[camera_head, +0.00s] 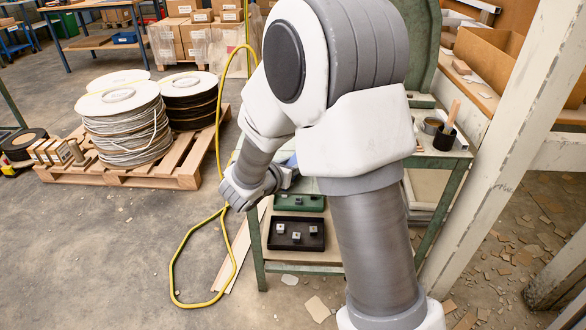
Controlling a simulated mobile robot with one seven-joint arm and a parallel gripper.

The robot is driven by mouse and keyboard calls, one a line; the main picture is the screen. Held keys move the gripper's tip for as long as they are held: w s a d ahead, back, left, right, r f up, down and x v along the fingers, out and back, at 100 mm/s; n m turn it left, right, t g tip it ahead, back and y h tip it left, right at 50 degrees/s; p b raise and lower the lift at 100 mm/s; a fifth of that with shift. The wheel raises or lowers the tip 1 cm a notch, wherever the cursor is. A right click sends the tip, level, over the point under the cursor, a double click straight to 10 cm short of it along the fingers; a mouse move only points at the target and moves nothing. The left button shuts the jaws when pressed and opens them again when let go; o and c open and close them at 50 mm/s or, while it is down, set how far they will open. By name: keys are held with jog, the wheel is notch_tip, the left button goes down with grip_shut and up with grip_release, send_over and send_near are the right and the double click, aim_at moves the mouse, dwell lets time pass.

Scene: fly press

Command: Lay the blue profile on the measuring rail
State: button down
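A small patch of blue (290,160) shows just above my gripper, beside my arm. It may be part of the blue profile; most of it is hidden, and I cannot tell whether it is held. My gripper (287,176) is over the left side of the green work table (254,238), small in view and partly behind my arm. Its fingers are not clear enough to tell open from shut. I cannot make out the measuring rail for certain; my arm covers the middle of the table.
A green block or tray (299,203) and a black tray (316,243) with small metal pieces sit near the table's front. A dark cup with a brush (445,137) stands at the right. A yellow hose (176,262) hangs at the left. A white post (500,150) stands right.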

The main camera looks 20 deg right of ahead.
jog(key=shift+f, duration=0.2)
jog(key=c, duration=0.5)
grip_release()
